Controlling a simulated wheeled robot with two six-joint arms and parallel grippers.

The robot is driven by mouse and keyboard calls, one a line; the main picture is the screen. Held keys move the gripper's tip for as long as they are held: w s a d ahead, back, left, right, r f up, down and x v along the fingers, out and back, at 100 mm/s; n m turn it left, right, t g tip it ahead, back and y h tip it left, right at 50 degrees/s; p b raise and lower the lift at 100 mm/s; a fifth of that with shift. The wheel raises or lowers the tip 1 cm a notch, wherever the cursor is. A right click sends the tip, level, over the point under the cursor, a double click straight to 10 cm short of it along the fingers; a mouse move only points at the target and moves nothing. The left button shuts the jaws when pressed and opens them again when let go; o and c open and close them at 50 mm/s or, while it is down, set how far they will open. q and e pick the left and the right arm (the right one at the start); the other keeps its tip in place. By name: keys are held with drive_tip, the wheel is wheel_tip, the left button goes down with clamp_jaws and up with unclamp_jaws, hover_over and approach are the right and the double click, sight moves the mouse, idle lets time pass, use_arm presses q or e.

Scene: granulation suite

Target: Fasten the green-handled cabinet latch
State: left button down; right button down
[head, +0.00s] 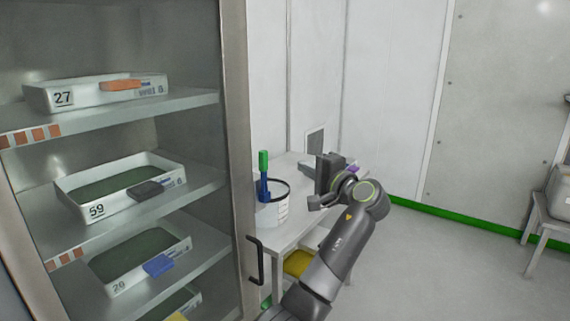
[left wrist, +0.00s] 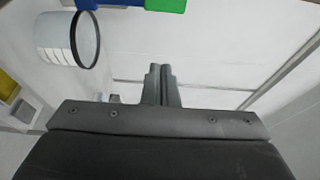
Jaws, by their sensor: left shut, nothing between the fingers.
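The latch's green handle (head: 263,160) stands upright on a blue shank (head: 263,187), just right of the cabinet's door edge (head: 236,150). Part of the green handle (left wrist: 165,4) and blue shank (left wrist: 103,3) also shows at the top of the left wrist view, cut off by the frame. My left gripper (head: 311,168) is right of the handle, apart from it, over the white table. Its fingers (left wrist: 161,72) are together and empty in the left wrist view. How the latch joins the cabinet cannot be told. My right gripper is not in view.
The cabinet holds trays on shelves, among them tray 27 (head: 75,98) and tray 59 (head: 110,209). A black pull handle (head: 256,262) sticks out of the door edge. A white tub (head: 273,212) stands on the white table (head: 292,232).

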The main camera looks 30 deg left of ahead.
sight(264, 177)
use_arm(q)
drive_tip(key=p+x, duration=0.3)
drive_tip(key=x, duration=0.7)
drive_tip(key=shift+s+p, duration=0.55)
drive_tip(key=shift+s, duration=1.55)
